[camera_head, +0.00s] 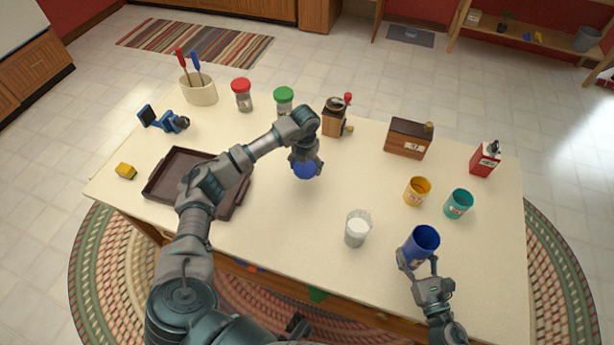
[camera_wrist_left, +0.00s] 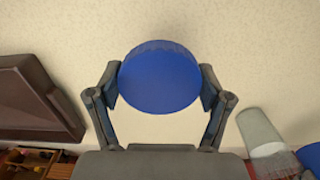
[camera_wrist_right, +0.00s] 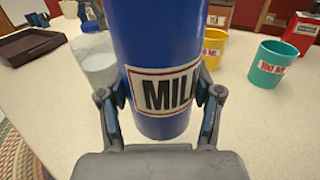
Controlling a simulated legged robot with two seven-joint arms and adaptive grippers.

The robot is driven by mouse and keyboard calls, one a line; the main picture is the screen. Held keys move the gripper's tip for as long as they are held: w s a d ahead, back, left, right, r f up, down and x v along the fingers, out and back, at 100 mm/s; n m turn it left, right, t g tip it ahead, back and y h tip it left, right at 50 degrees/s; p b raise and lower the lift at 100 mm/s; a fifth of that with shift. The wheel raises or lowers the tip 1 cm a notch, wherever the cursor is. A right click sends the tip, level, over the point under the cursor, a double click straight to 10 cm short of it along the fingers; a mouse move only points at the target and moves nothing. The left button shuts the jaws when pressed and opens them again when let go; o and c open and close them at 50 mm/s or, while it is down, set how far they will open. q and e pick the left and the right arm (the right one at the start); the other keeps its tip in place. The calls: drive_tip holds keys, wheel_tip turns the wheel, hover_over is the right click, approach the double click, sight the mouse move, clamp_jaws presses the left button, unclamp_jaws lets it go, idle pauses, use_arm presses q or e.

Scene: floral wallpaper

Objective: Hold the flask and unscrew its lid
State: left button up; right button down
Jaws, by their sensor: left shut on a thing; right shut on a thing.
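The blue flask (camera_head: 423,243) stands upright near the front right of the table, with its open top showing a dark inside. My right gripper (camera_head: 418,264) is shut on its lower body. In the right wrist view the flask (camera_wrist_right: 160,45) carries a "MILK" label between the fingers. The round blue lid (camera_head: 306,171) is off the flask, over the middle of the table. My left gripper (camera_head: 304,158) is shut on the lid, whose flat top (camera_wrist_left: 158,80) fills the space between the fingers in the left wrist view. I cannot tell whether the lid touches the table.
A glass with white contents (camera_head: 357,229) stands between lid and flask. Yellow (camera_head: 417,191) and teal (camera_head: 458,204) cups stand behind the flask. A brown tray (camera_head: 160,188) lies under my left arm. Jars, a grinder (camera_head: 335,120) and a wooden box (camera_head: 408,139) line the back.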

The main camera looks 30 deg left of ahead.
sight(306, 181)
use_arm(q)
wheel_tip(306, 181, down, 6)
drive_tip(key=shift+a+r+b, duration=0.1)
drive_tip(key=shift+b, duration=0.3)
drive_tip(key=o, duration=1.2)
